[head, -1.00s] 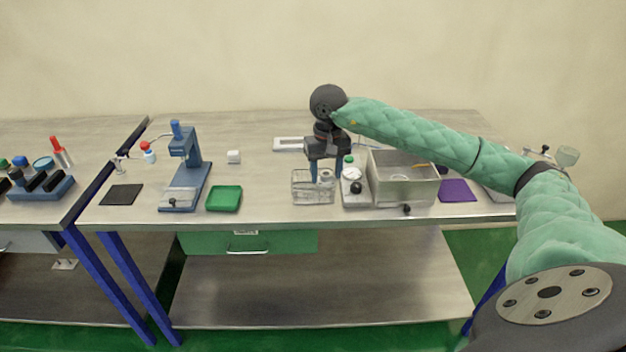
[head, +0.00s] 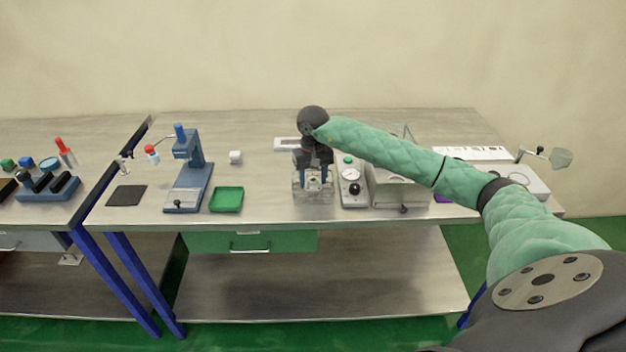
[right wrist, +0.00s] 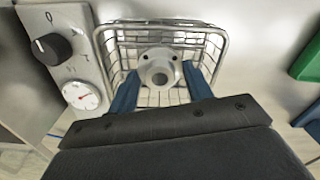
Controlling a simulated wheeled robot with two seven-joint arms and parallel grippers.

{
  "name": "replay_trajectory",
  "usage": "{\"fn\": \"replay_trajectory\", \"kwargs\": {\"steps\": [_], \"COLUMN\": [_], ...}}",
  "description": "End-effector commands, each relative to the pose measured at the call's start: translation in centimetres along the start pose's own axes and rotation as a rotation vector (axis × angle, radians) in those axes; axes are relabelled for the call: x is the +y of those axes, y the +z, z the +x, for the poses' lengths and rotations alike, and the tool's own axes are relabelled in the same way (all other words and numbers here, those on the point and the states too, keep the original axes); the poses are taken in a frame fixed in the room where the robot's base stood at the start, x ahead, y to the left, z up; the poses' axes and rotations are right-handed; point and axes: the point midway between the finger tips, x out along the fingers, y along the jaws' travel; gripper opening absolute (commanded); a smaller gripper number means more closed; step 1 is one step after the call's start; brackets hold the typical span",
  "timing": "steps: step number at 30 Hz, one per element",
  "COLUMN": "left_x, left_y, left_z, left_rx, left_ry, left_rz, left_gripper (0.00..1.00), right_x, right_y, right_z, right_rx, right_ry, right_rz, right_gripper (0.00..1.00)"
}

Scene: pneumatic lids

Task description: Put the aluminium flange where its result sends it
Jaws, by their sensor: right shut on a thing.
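The aluminium flange (right wrist: 158,72) is a grey round piece with a raised centre bore and small holes. In the right wrist view it sits between my blue fingers, within the wire basket (right wrist: 104,52). In the head view the flange (head: 313,183) shows at the basket (head: 313,199). My right gripper (head: 313,174) points down over the basket and is shut on the flange; its fingers (right wrist: 160,80) flank it in the wrist view. Whether the flange is clear of the basket floor I cannot tell. My left gripper is not in view.
A control box (head: 353,190) with gauge and knob stands right of the basket, then a steel tank (head: 400,192), partly behind my arm. Left are a green tray (head: 226,200), a blue stand (head: 190,180) and a black mat (head: 127,195). Bench between tray and basket is clear.

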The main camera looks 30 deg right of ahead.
Motion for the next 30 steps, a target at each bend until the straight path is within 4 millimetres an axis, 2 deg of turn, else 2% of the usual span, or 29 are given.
{"fn": "replay_trajectory", "kwargs": {"steps": [4,9,26,27,30], "left_x": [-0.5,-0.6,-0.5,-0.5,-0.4], "left_y": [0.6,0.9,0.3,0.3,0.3], "left_z": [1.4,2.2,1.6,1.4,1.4], "left_rx": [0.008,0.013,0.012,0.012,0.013], "left_ry": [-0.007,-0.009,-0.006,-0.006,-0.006], "left_rz": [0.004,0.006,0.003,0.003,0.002], "left_gripper": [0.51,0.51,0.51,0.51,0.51], "right_x": [-0.1,0.0,0.0,0.0,0.0], "right_y": [0.0,0.0,0.0,0.0,0.0], "right_z": [1.1,1.7,2.0,2.0,2.0], "right_rx": [-0.001,0.001,0.001,0.001,0.001], "right_ry": [-0.001,0.000,0.000,0.000,0.000], "right_rz": [0.001,0.001,0.000,0.000,0.000], "right_gripper": [0.23,0.23,0.23,0.56,0.72]}}
